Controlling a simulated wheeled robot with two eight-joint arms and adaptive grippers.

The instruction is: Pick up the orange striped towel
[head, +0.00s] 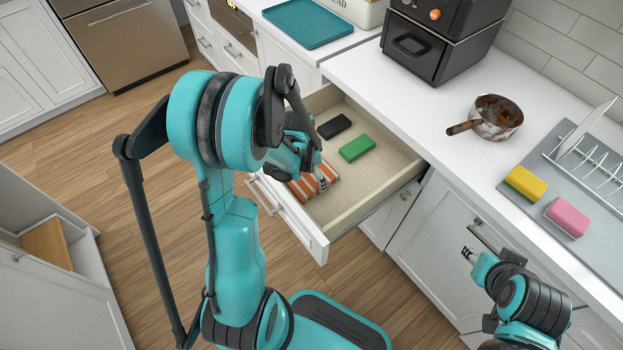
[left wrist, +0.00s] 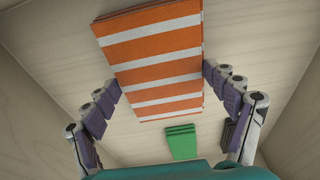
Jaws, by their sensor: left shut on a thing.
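The orange and white striped towel (head: 327,177) is folded and sits inside the open drawer, near its front panel, partly hidden by my left gripper in the head view. My left gripper (head: 317,170) reaches down into the drawer from above. In the left wrist view the towel (left wrist: 155,62) lies between the two fingers (left wrist: 162,82), which press against its opposite long sides. I cannot tell whether the towel is clear of the drawer floor. My right gripper (head: 468,254) is in front of the cabinet at the lower right, away from the towel; its finger opening is too small to judge.
On the counter are a pan (head: 497,117), yellow and pink sponges (head: 525,183) (head: 568,217) and a dish rack (head: 590,165).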

